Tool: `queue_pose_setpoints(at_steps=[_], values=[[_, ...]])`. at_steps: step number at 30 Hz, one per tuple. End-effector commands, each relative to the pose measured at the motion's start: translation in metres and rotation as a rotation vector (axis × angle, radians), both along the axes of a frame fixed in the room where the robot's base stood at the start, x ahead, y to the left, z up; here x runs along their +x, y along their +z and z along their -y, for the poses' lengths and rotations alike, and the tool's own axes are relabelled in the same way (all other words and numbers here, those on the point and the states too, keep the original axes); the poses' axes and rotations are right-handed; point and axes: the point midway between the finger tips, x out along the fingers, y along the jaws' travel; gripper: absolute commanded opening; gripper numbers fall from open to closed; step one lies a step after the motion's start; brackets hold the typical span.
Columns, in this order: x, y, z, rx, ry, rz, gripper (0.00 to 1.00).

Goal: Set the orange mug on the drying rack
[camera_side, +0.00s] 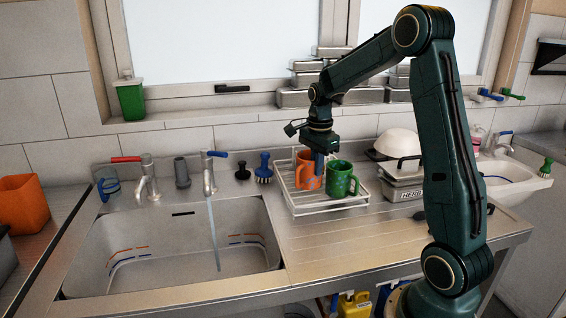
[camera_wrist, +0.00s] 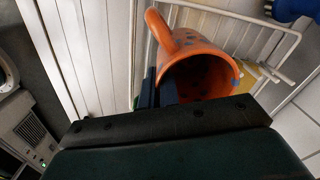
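The orange mug (camera_side: 306,171) with dark spots is in the white wire drying rack (camera_side: 319,206), left of and behind a green mug (camera_side: 341,180). Whether its base rests fully on the rack is hidden. In the wrist view the orange mug (camera_wrist: 212,68) shows its open mouth towards me, with its handle at the upper left. My gripper (camera_side: 319,173) points down at the mug. In the wrist view the fingertips of my gripper (camera_wrist: 160,92) are close together at the mug's left rim, one seemingly inside and one outside, and look closed on its wall.
The sink (camera_side: 185,255) with running water lies left of the rack. A blue brush (camera_side: 263,170) stands behind its right edge. A metal box (camera_side: 402,188) and a white bowl (camera_side: 398,142) stand right of the rack. The ribbed drainboard (camera_side: 345,240) in front is clear.

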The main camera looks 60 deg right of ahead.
Motion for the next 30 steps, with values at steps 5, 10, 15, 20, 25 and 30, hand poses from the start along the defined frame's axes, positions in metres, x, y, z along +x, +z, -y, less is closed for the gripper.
queue_pose_setpoints(at_steps=[5,10,15,20,25,30], values=[[0.000,-0.018,0.000,0.001,0.000,-0.003,0.00],[0.000,-0.036,0.000,0.001,0.000,-0.002,0.00],[0.000,-0.040,0.000,0.000,0.000,0.000,0.00],[0.000,-0.040,0.000,0.000,0.000,0.000,0.00],[0.000,-0.042,0.000,0.000,0.000,0.000,0.00],[0.000,-0.042,0.000,0.000,0.000,-0.001,0.25]])
